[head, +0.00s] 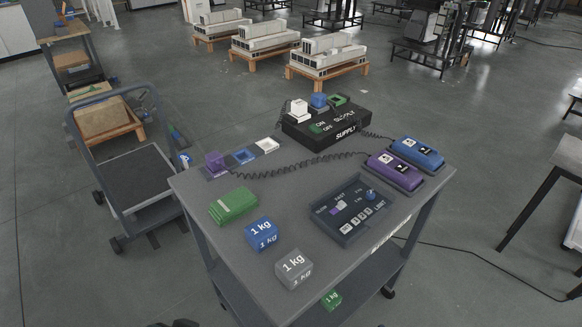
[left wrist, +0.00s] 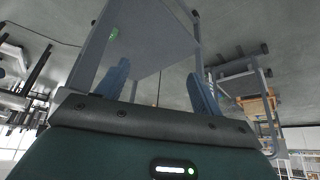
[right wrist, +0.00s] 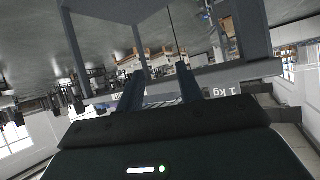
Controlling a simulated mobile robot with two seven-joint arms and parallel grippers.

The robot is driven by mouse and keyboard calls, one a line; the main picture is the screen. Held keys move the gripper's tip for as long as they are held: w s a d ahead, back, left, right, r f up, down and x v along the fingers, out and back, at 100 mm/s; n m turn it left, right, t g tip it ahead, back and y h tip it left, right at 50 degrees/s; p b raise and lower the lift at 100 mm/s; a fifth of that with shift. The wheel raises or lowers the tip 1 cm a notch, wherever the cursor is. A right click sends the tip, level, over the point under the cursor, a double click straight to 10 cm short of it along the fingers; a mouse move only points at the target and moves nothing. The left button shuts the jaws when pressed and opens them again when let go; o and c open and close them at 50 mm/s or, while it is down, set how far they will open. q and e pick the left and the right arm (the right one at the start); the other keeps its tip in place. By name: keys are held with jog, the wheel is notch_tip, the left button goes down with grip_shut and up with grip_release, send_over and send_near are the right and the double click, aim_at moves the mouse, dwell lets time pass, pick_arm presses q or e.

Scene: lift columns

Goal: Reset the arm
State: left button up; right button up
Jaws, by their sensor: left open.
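My left gripper (left wrist: 160,68) shows only in the left wrist view, its two blue fingers wide apart with nothing between them. My right gripper (right wrist: 160,70) shows in the right wrist view, its dark fingers apart and empty. Neither gripper can be made out in the head view. A grey cart (head: 205,195) stands in front of me. On it are a blue 1 kg block (head: 262,233), a grey 1 kg block (head: 294,268), a green slab (head: 233,206) and a dark control panel (head: 350,210). The grey block also shows in the right wrist view (right wrist: 228,93).
A black supply box (head: 327,127) with coiled cables stands at the cart's back. Purple (head: 394,172) and blue (head: 417,153) handsets lie at its right. A green block (head: 331,299) is on the lower shelf. A trolley (head: 122,185) stands left; a table is at far right.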

pick_arm(q)
jog(key=shift+w+d+f+m+t+h+p, duration=0.1)
jog(key=shift+w+d+t+h+p, duration=0.4)
jog(key=shift+d+t, duration=0.3)
jog(key=shift+w+d+f+m+t+h+p, duration=0.1)
jog(key=shift+w+d+t+h+p, duration=0.25)
jog(key=shift+w+d+t+p, duration=0.4)
jog(key=shift+w+d+m+t+h+p, duration=0.1)
jog(key=shift+w+d+t+h+p, duration=0.25)
jog(key=shift+d+t, duration=0.55)
jog(key=shift+s, duration=0.1)
